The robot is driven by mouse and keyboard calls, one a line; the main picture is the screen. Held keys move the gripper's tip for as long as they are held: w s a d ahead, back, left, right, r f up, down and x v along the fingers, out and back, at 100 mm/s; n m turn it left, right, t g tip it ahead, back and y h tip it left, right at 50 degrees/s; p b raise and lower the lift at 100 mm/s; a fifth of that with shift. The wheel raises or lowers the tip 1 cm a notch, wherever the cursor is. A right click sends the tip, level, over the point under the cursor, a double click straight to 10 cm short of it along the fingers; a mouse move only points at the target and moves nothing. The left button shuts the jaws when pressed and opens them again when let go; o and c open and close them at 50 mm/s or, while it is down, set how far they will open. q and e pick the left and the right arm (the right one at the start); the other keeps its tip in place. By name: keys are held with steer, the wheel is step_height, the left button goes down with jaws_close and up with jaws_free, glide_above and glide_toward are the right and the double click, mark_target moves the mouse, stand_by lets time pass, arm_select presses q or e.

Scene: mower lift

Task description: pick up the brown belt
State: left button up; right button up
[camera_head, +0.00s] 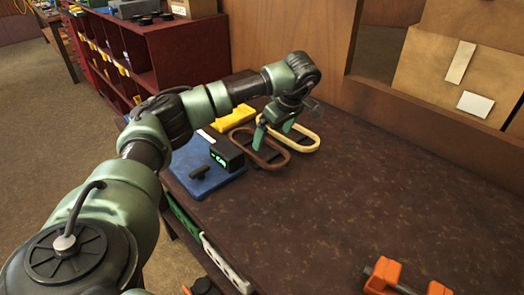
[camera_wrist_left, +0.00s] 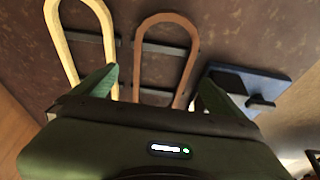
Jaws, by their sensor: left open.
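The brown belt (camera_head: 269,166) is a narrow closed loop near the back left of the dark tabletop. The cream belt (camera_head: 316,141), a similar loop, is just to its right. My left gripper (camera_head: 273,132) is open above the two belts, its fingers pointing down, and hides part of them. In the left wrist view the rounded end of the brown belt (camera_wrist_left: 166,18) shows between and beyond the open fingers (camera_wrist_left: 157,80). The cream belt (camera_wrist_left: 52,40) shows to the left there. My gripper body hides the near part of both loops. My right gripper is not in view.
A blue board (camera_head: 203,181) with a black box (camera_head: 227,153) showing green digits is left of the brown belt. A yellow object (camera_head: 235,117) is behind. Orange pieces (camera_head: 384,274) are at front right. The middle and right tabletop (camera_head: 400,190) is clear; a wooden wall stands behind.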

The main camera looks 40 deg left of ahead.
arm_select(q)
steer(key=shift+s+a, duration=0.15)
steer(key=shift+a, duration=0.5)
steer(key=shift+a+f, duration=0.2)
steer(key=shift+f, duration=0.1)
steer(key=x, duration=0.3)
steer(key=p+x, duration=0.1)
steer(key=x, duration=0.2)
steer(key=shift+a, duration=0.5)
steer(key=c, duration=1.2)
steer(key=shift+r, duration=0.1)
